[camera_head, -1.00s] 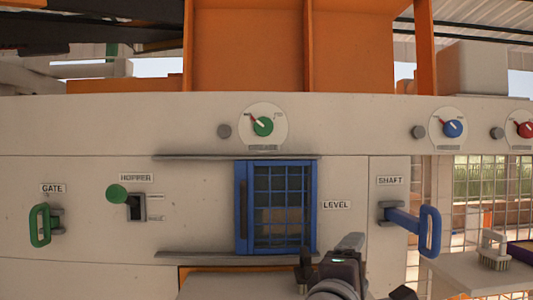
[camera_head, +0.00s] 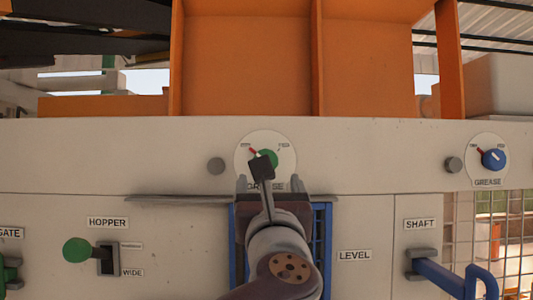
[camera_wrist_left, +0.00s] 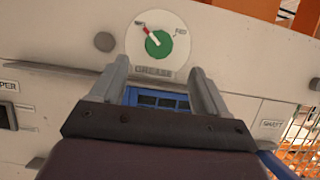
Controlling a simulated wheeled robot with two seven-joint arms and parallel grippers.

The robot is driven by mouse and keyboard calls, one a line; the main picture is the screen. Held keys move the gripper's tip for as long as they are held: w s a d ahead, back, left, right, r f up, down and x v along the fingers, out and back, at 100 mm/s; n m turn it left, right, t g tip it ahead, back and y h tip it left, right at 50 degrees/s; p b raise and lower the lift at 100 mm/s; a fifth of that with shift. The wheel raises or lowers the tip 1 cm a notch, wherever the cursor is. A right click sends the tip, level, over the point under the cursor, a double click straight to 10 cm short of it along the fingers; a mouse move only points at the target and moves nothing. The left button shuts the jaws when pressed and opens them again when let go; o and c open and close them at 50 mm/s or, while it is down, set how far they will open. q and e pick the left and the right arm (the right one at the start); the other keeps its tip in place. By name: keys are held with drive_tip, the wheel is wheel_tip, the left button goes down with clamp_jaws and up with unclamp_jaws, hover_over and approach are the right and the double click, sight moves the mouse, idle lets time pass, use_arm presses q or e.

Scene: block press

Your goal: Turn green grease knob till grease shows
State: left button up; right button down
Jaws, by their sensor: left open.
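The green grease knob (camera_head: 268,158) sits on a round white dial (camera_head: 282,147) on the pale panel, above the GREASE label. It also shows in the left wrist view (camera_wrist_left: 159,44), where its red-and-white pointer slants to the upper left. My left gripper (camera_head: 268,182) is just below the dial in the head view, with its fingers open and apart. In the left wrist view, the two fingertips (camera_wrist_left: 157,66) frame the area below the knob, and nothing is between them. The camera mount partly covers the knob in the head view. My right gripper is out of view.
A round grey stud (camera_head: 216,166) is left of the dial. A blue knob (camera_head: 493,159) has its own dial at right. A green hopper lever (camera_head: 77,251) and blue shaft handle (camera_head: 450,280) stick out. A grey rail (camera_head: 165,200) runs below the dial.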

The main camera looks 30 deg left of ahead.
sight(274, 158)
use_arm(q)
drive_tip(key=p+x, duration=0.4)
drive_tip(key=x, duration=0.4)
drive_tip(key=shift+r, duration=0.35)
drive_tip(key=shift+w+a+f, duration=0.2)
drive_tip(key=shift+w, duration=0.2)
drive_tip(key=c, duration=1)
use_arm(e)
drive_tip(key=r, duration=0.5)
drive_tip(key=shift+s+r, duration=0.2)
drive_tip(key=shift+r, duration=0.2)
